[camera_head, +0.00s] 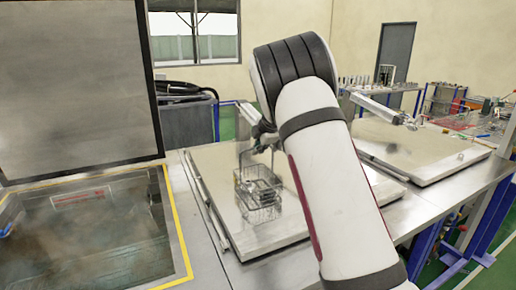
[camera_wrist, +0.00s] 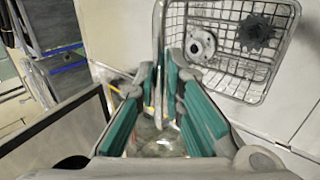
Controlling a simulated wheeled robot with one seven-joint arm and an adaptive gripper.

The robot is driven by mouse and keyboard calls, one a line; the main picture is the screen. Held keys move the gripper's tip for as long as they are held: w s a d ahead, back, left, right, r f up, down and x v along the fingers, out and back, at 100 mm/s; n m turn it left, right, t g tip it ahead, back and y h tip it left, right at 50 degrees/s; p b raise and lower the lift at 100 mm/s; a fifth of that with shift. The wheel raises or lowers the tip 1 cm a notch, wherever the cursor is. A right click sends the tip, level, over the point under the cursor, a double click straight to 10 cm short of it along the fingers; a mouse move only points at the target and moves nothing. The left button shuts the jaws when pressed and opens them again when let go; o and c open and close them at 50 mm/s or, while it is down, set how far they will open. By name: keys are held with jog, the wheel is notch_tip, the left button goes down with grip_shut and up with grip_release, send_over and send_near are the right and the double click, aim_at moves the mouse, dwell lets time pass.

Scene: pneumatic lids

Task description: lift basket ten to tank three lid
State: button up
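A wire basket (camera_head: 262,203) with metal parts inside is at the middle closed steel lid (camera_head: 215,165) in the head view. I cannot tell whether it rests on the lid or hangs just above it. Its tall handle rises to my gripper (camera_head: 262,140), which is partly hidden by my arm. In the wrist view the basket (camera_wrist: 270,75) shows a round flanged part and a dark gear inside. The handle rod runs between the teal finger pads of my gripper (camera_wrist: 162,70), whose tips close in on it. No tank or basket numbers are legible.
At the left, a tank (camera_head: 90,235) with murky liquid stands open, its lid (camera_head: 75,85) upright. Another closed lid (camera_head: 425,150) is at the right. Behind are a dark bin (camera_head: 185,120) and a bench (camera_head: 375,95) with small items. Blue framing stands at the right.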

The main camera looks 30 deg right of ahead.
jog(key=shift+o, duration=1.4)
jog(key=shift+s+f, duration=0.1)
jog(key=s+r+p, duration=0.2)
jog(key=s+r, duration=0.1)
jog(key=r, duration=0.8)
jog(key=s+r+p, duration=0.2)
jog(key=s+r, duration=0.2)
jog(key=r, duration=0.6)
jog(key=shift+s+r, duration=0.15)
jog(key=shift+r, duration=0.2)
